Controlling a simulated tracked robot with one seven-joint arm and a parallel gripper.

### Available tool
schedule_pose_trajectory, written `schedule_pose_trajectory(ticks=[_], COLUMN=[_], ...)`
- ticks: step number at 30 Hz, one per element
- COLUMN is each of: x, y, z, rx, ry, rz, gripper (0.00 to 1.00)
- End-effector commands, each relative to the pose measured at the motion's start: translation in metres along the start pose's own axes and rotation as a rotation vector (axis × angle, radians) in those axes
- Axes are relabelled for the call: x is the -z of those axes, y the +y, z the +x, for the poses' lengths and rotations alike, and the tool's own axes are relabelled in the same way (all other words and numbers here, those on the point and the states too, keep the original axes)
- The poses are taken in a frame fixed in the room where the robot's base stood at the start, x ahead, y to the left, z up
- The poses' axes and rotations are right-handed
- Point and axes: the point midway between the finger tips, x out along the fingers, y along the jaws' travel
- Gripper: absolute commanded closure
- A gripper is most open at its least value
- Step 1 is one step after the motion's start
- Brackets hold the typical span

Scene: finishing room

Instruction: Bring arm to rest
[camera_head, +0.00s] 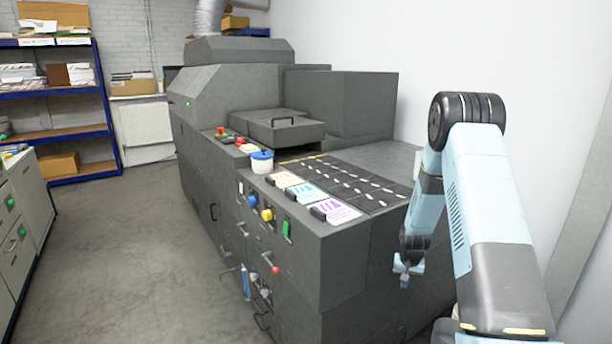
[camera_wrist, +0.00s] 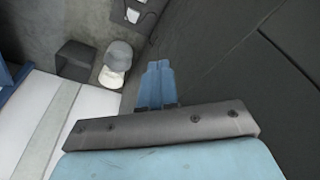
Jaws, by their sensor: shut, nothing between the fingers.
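My arm is folded at the right of the head view, with its elbow high and its forearm hanging down. My gripper (camera_head: 402,270) hangs low beside the right part of the grey machine's front, pointing down. Its small light-blue fingers are close together. In the wrist view my gripper (camera_wrist: 157,85) shows as blue fingers that are shut, with nothing between them. The wrist view also shows a dark grey panel to the right of the fingers and a small grey-and-white object to the upper left.
The large grey machine (camera_head: 345,258) fills the middle, with coloured cards, a blue-lidded white pot (camera_head: 262,163) and several knobs. Blue shelving (camera_head: 58,135) stands at the back left. A drawer cabinet (camera_head: 22,220) stands at the left edge. The floor (camera_head: 130,250) between them is clear.

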Motion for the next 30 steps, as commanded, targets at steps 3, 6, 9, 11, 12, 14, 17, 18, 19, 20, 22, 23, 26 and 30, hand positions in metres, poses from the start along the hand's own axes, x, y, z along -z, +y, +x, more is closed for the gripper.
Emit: schedule_pose_trajectory(ticks=[3, 6, 9, 11, 12, 14, 17, 18, 19, 20, 22, 23, 26, 30], x=[0.004, 0.004, 0.002, -0.001, -0.003, -0.007, -0.015, -0.018, -0.021, -0.024, -0.033, -0.036, -0.050, -0.071], y=[-0.005, -0.009, -0.012, -0.013, -0.015, -0.016, -0.018, -0.019, -0.019, -0.020, -0.020, -0.021, -0.021, -0.021], z=[-0.047, -0.083, -0.118, -0.139, -0.152, -0.172, -0.205, -0.218, -0.227, -0.237, -0.258, -0.267, -0.296, -0.334], rx=[0.004, 0.007, 0.011, 0.013, 0.014, 0.017, 0.021, 0.022, 0.023, 0.025, 0.027, 0.029, 0.033, 0.039], ry=[0.022, 0.036, 0.050, 0.058, 0.064, 0.072, 0.086, 0.091, 0.094, 0.100, 0.108, 0.113, 0.126, 0.146], rz=[-0.014, -0.026, -0.038, -0.045, -0.050, -0.057, -0.069, -0.074, -0.078, -0.081, -0.090, -0.093, -0.106, -0.125], gripper=[1.00, 1.00, 1.00, 1.00, 1.00, 1.00, 1.00, 1.00, 1.00, 1.00, 1.00, 1.00, 1.00, 1.00])
